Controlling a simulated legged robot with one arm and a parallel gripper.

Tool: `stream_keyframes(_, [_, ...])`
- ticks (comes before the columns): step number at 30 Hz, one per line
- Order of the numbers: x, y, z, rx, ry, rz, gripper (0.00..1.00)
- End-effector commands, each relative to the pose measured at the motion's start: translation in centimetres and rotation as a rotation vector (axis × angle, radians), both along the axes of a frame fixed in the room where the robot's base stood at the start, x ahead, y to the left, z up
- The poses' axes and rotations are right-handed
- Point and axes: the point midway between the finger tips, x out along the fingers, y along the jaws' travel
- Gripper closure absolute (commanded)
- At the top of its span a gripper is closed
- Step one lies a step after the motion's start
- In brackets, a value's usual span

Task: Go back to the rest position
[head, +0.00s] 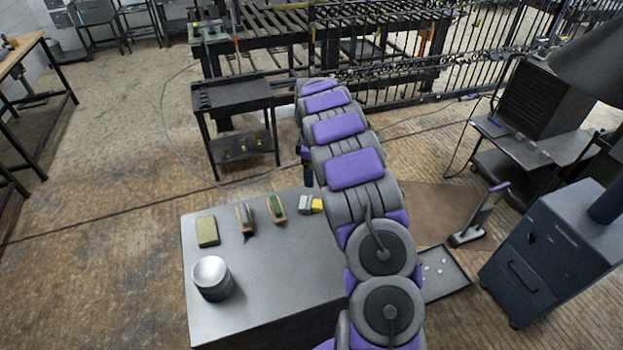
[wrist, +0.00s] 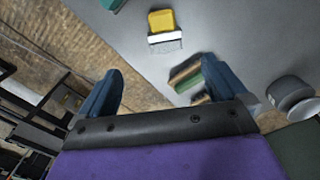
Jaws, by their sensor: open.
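My gripper shows in the wrist view (wrist: 161,70) with its two blue fingers spread apart and nothing held between them. The grey table (wrist: 225,30) lies beyond the fingers. In the head view my arm reaches out over the right part of the table (head: 270,265), and its far end is mostly hidden behind the arm links. A dark blue finger (head: 308,172) shows just past the table's far edge. A yellow brush with pale bristles (wrist: 163,30) lies on the table, apart from the fingers. A green-and-wood brush (wrist: 187,77) is partly hidden by the right finger.
On the table, a green sponge block (head: 207,231), wooden brush (head: 245,218), green brush (head: 276,208) and metal can (head: 212,279) stand left of my arm. A black cart (head: 233,93) stands behind, a blue cabinet (head: 555,255) at right. Floor at left is clear.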

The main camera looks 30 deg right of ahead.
Motion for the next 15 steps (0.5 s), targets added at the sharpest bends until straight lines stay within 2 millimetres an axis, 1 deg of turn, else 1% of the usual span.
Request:
stream_keyframes(1, [0.0, 0.0, 0.7, 0.000, -0.001, 0.000, 0.01])
stream_keyframes(3, [0.0, 0.0, 1.3, 0.000, 0.001, 0.000, 0.01])
stream_keyframes(6, [0.0, 0.0, 1.8, 0.000, 0.001, 0.000, 0.01])
stream_keyframes(15, [0.0, 0.0, 1.9, -0.001, 0.001, 0.000, 0.01])
